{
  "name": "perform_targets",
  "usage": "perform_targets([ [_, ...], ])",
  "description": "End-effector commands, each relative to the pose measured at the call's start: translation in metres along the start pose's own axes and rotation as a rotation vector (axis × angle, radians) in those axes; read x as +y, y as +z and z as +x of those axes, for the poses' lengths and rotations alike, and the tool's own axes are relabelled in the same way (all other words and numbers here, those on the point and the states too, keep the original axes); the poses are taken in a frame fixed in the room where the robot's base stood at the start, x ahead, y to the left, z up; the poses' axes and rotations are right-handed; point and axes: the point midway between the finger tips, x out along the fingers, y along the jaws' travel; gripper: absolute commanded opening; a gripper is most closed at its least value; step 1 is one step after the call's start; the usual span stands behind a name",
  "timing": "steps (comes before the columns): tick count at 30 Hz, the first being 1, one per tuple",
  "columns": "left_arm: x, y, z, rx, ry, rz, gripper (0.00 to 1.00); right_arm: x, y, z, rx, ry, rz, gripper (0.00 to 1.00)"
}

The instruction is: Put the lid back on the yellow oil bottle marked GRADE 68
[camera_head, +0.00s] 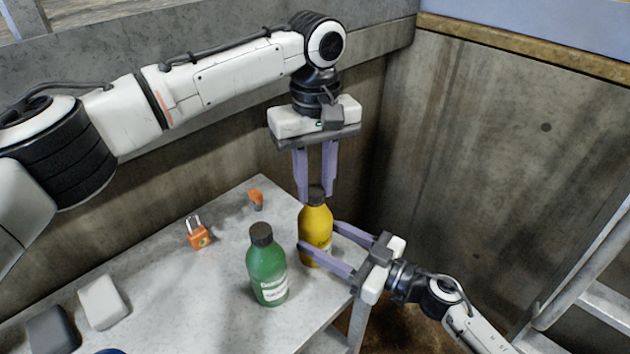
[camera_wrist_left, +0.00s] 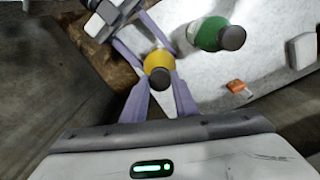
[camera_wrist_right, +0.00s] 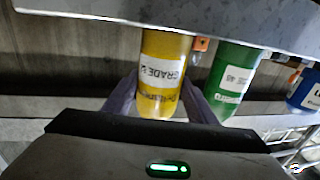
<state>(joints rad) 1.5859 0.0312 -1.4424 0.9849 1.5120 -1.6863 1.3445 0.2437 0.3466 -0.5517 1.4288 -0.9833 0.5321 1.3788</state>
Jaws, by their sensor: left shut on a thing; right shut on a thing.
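The yellow oil bottle (camera_head: 317,226) stands upright near the table's right edge. The right wrist view shows its white GRADE label (camera_wrist_right: 162,72). My right gripper (camera_head: 318,236) is shut around the bottle's body from the right. The dark lid (camera_head: 316,193) is at the top of the bottle, in line with the neck. My left gripper (camera_head: 315,194) points straight down and is shut on the lid. In the left wrist view the lid (camera_wrist_left: 160,78) sits centred over the yellow shoulder. I cannot tell whether it is fully seated on the neck.
A green bottle (camera_head: 267,268) with a dark lid stands close by on the left. An orange padlock (camera_head: 198,234) and a small orange item (camera_head: 256,198) lie behind it. Pale and dark blocks (camera_head: 103,302) are at the front left. The table (camera_head: 165,285) is clear between them.

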Motion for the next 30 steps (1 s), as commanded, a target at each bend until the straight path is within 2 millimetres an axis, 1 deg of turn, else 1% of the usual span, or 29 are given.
perform_targets([
  [2,0.0001,0.0002,0.0000,0.000,0.000,0.009,0.00,0.0000,0.0001,0.0000,0.000,0.000,0.000,0.00],
  [4,0.0001,0.0006,0.0003,-0.002,0.000,0.055,0.00,0.0000,0.0001,0.0000,0.000,0.000,0.000,0.00],
  [5,0.0002,0.0009,0.0004,-0.003,0.000,0.089,0.00,0.0000,0.0001,0.0000,0.000,0.000,0.000,0.00],
  [8,0.0005,0.0012,0.0010,-0.004,0.001,0.265,0.00,0.0000,0.0001,0.0000,0.000,0.000,0.000,0.00],
  [30,0.0001,0.0006,0.0014,-0.001,0.001,1.919,0.00,0.0001,0.0001,-0.0001,0.000,0.000,0.001,0.00],
])
